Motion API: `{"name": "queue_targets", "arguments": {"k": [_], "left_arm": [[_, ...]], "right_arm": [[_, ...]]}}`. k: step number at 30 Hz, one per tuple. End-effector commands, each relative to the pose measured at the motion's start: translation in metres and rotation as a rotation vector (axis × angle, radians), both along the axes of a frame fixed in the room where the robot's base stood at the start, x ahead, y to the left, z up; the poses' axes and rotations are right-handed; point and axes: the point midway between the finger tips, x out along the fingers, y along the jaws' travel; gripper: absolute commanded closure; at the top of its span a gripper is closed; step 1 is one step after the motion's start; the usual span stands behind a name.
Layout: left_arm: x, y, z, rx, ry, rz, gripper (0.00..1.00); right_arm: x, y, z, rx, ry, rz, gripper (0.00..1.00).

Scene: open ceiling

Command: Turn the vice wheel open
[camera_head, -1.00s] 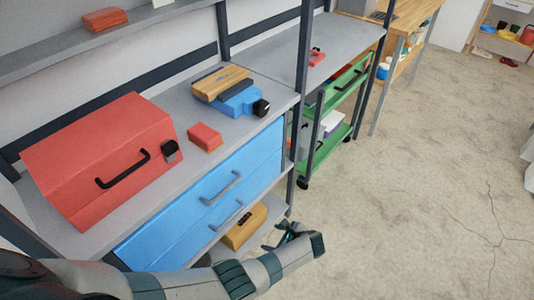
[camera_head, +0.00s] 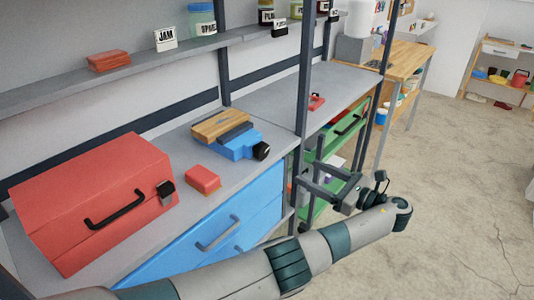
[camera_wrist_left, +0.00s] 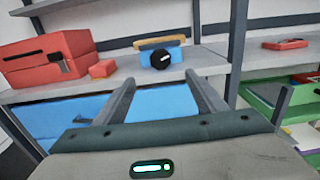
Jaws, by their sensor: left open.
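The blue vice (camera_head: 238,148) sits on the grey workbench with a wooden block (camera_head: 220,126) on top. Its black wheel (camera_head: 262,151) faces outward at the bench's front edge. In the left wrist view the wheel (camera_wrist_left: 161,60) is nearly centred, with a white mark on its face, and the vice body (camera_wrist_left: 178,56) is behind it. My left gripper (camera_head: 308,175) is open and empty, in front of the bench to the right of the wheel and apart from it. In the wrist view its two fingers (camera_wrist_left: 159,80) spread below the wheel. My right gripper is not in view.
A red toolbox (camera_head: 95,200) and a small red box (camera_head: 203,180) stand left of the vice. Blue drawers (camera_head: 215,232) are below. A dark shelf post (camera_head: 303,80) rises right of the vice. A green cart (camera_head: 340,140) stands beyond. Floor at right is clear.

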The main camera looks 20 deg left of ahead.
Motion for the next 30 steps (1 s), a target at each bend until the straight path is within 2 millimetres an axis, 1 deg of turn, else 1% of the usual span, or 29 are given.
{"name": "queue_targets", "arguments": {"k": [5,11,18,23,30], "left_arm": [[0.001,0.004,0.000,-0.001,0.000,0.001,0.36],[0.007,0.021,0.000,0.000,0.001,0.002,0.36],[0.020,0.057,0.001,-0.001,0.001,0.002,0.36],[0.030,0.085,0.001,0.000,0.000,0.002,0.36],[0.045,0.125,0.001,0.000,0.001,0.001,0.36]], "right_arm": [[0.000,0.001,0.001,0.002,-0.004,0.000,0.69],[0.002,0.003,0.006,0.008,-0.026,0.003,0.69],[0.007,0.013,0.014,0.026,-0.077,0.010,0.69],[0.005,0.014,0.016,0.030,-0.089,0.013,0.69],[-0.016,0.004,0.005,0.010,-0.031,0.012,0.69]]}}
